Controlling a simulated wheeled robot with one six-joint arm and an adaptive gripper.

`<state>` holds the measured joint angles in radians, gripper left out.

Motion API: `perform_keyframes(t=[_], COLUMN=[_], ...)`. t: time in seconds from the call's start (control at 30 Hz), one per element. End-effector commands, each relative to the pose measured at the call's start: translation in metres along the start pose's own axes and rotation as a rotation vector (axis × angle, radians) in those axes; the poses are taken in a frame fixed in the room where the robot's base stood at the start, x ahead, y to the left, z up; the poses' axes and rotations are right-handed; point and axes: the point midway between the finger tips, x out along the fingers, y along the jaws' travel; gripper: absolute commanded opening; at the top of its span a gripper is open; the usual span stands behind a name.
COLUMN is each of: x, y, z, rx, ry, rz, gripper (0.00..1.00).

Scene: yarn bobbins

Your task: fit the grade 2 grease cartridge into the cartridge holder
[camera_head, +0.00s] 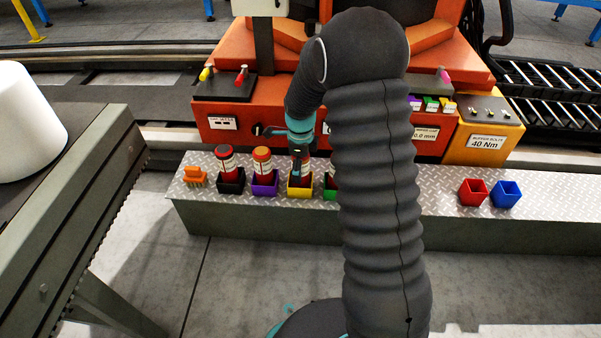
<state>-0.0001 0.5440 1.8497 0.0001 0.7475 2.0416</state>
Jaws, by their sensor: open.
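Two cartridge-like cylinders stand upright on the checker-plate ledge. One is dark red with a pale band (226,158), in a black box (231,187); the other has an orange top and pale band (262,159), in a purple box (265,189). Their grade marks are too small to read. My gripper (299,178) is open and points down at a yellow box (300,192); whether anything stands between its fingers I cannot tell. A green box (330,193) is mostly hidden behind my arm. I cannot pick out which thing is the cartridge holder.
A red box (473,192) and a blue box (507,194) stand right of my arm. The orange machine (390,143) rises behind the ledge (420,203). The ledge beyond the blue box is clear.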

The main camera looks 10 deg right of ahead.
Motion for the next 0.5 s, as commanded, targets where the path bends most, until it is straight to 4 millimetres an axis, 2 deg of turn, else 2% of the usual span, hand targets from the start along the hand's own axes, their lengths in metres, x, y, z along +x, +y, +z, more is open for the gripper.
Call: perform_keyframes(t=[0.07, 0.3, 0.4, 0.5], x=[-0.0004, -0.0005, -0.0011, -0.0011], y=[0.0000, 0.0001, -0.0003, -0.0003], z=[0.0000, 0.0000, 0.0001, 0.0001], rx=[0.000, 0.000, 0.000, 0.000], ry=[0.000, 0.000, 0.000, 0.000], rz=[0.000, 0.000, -0.001, -0.001], gripper=[0.84, 0.24, 0.01, 0.01])
